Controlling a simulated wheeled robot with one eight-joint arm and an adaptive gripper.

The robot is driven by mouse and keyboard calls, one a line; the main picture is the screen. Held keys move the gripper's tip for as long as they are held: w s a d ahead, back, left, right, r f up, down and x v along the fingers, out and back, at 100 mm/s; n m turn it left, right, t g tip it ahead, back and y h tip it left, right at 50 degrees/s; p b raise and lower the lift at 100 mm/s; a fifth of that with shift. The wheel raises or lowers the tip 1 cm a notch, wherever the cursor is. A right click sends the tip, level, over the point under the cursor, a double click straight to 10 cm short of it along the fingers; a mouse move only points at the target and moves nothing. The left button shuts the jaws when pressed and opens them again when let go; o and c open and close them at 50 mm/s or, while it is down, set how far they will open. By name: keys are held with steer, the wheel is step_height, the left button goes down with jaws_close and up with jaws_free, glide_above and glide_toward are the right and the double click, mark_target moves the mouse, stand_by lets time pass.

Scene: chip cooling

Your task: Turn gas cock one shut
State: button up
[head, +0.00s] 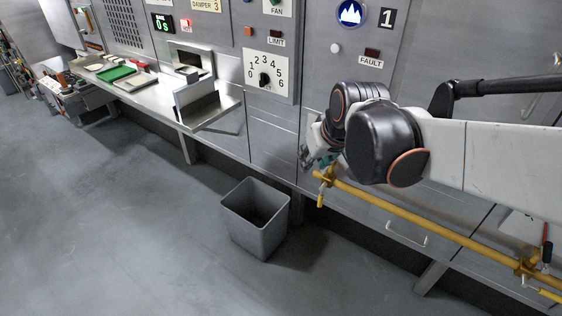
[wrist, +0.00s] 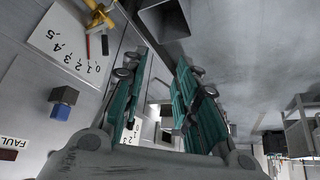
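A yellow gas pipe (head: 420,222) runs low along the panel front in the head view. At its left end is a gas cock (head: 324,178) with a yellow lever (head: 321,201) hanging down. My gripper (head: 319,160), partly hidden behind my wrist, is just above the left cock. The wrist view shows its teal fingers (wrist: 160,66) apart with nothing between them.
A grey bin (head: 256,220) stands on the floor below and left of my gripper. A metal chute (head: 205,105) juts from the panel at left. A numbered dial (head: 266,78) and a fault lamp (head: 371,52) are on the panel.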

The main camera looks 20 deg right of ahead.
steer(key=w+d+f+g, duration=0.1)
steer(key=w+d+f, duration=0.5)
steer(key=w+f, duration=0.4)
steer(key=w+d+f, duration=0.6)
steer(key=w+f, duration=0.4)
steer(key=f, duration=0.1)
glide_toward(321, 198)
steer(key=s+a+r, duration=0.2)
steer(key=s+r, duration=0.1)
steer(key=r, duration=0.4)
steer(key=s+d+f, duration=0.2)
steer(key=f, duration=0.6)
steer(key=s+d+f, duration=0.1)
steer(key=s+f, duration=0.1)
steer(key=f, duration=0.7)
steer(key=shift+n+g, duration=0.4)
steer(key=shift+g, duration=0.1)
steer(key=w+b, duration=0.1)
steer(key=w, duration=0.3)
steer(key=w+b, duration=0.1)
steer(key=w, duration=0.3)
steer(key=w+b, duration=0.1)
steer(key=w, duration=0.3)
steer(key=shift+a+r+b, duration=0.1)
steer(key=shift+a+b, duration=0.3)
steer(key=shift+w+f+b, duration=0.35)
steer(key=shift+f+b, duration=0.05)
steer(key=shift+f, duration=0.05)
